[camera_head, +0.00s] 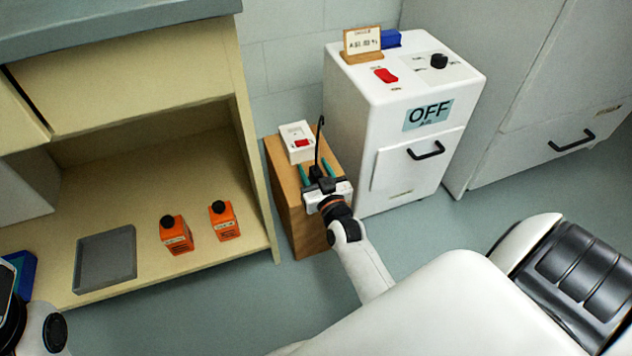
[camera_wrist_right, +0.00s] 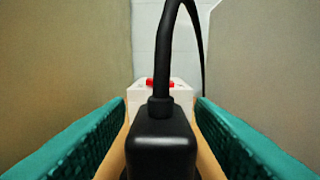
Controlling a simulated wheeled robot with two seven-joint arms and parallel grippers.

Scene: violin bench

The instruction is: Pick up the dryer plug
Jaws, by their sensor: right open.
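The dryer plug (camera_wrist_right: 161,143) is a black block with a thick black cord rising from its top. In the right wrist view it sits between the two green finger pads of my right gripper (camera_wrist_right: 160,135), with a gap showing on each side. In the head view the plug (camera_head: 321,183) is a small dark shape on the wooden stand (camera_head: 297,215), partly hidden by my right gripper (camera_head: 317,178), which is open around it. My left arm shows only in part at the lower left corner; its fingers are out of the picture.
A white socket box with a red switch (camera_head: 298,141) stands behind the plug on the stand. The white dryer cabinet (camera_head: 375,165) marked OFF stands close to the right. Two orange bottles (camera_head: 176,234) and a grey tray (camera_head: 106,259) are on the shelf at left.

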